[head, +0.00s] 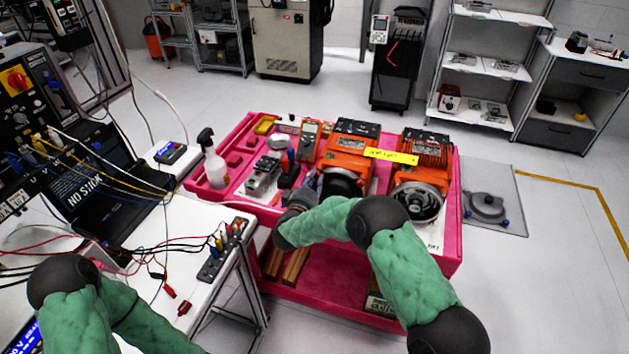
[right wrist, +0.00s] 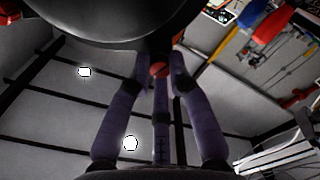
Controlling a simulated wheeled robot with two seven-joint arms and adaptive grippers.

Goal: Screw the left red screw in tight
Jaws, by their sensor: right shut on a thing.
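Two orange motors stand on the red cart: a left one (head: 352,142) and a right one (head: 424,148). My right gripper (head: 312,184) is at the lower left side of the left motor, beside its dark round front. In the right wrist view my right gripper's fingers (right wrist: 160,78) are closed around a small red screw (right wrist: 160,69), just under a large dark rounded body (right wrist: 130,25). The screw's seat and depth are hidden. In the head view the screw is hidden by the gripper. My left arm shows at the lower left, but its gripper is out of view.
The red cart (head: 452,232) also holds a spray bottle (head: 213,160), a multimeter (head: 308,140) and small parts. A white bench (head: 205,222) with cables and a laptop (head: 95,190) stands at left. A grey plate (head: 497,222) lies on the floor at right.

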